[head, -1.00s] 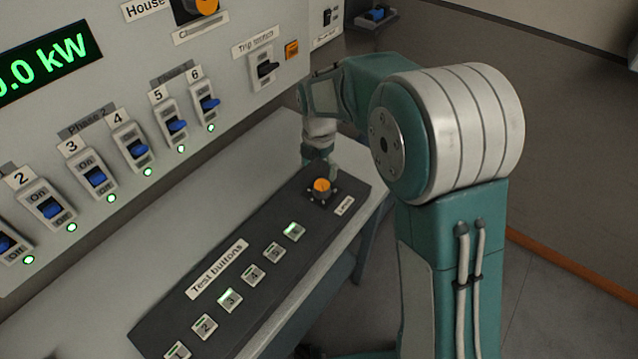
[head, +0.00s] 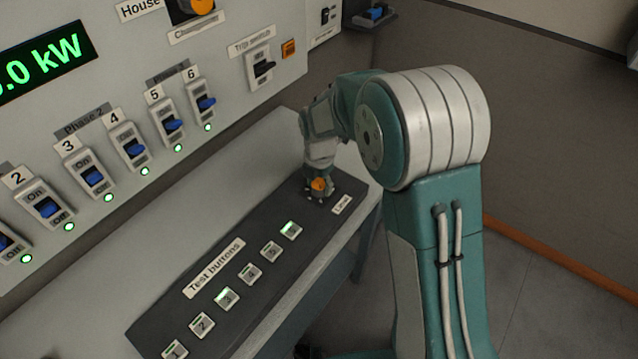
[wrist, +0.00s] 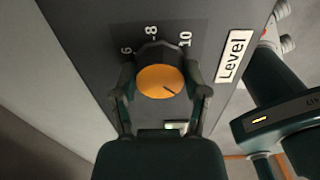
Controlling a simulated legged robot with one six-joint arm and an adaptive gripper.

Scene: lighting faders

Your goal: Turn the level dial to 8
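The level dial (head: 319,184) has an orange cap and sits at the far end of the dark desk panel, beside its "Level" label (head: 341,205). In the wrist view the dial (wrist: 160,82) shows a dark pointer line slanting to the lower right of the cap, away from the printed 8 (wrist: 151,31). The marks 6 and 10 also show; the rest of the scale is hidden. My gripper (wrist: 160,76) is open, with one finger on each side of the dial. I cannot tell whether the fingers touch it. In the head view the gripper partly hides the dial.
A row of test buttons (head: 227,298) runs along the same panel (head: 160,335) toward the near left. The wall board behind carries several blue phase switches (head: 134,149), a trip switch (head: 262,68) and a green kW display (head: 45,62). The light desk strip (head: 215,195) is clear.

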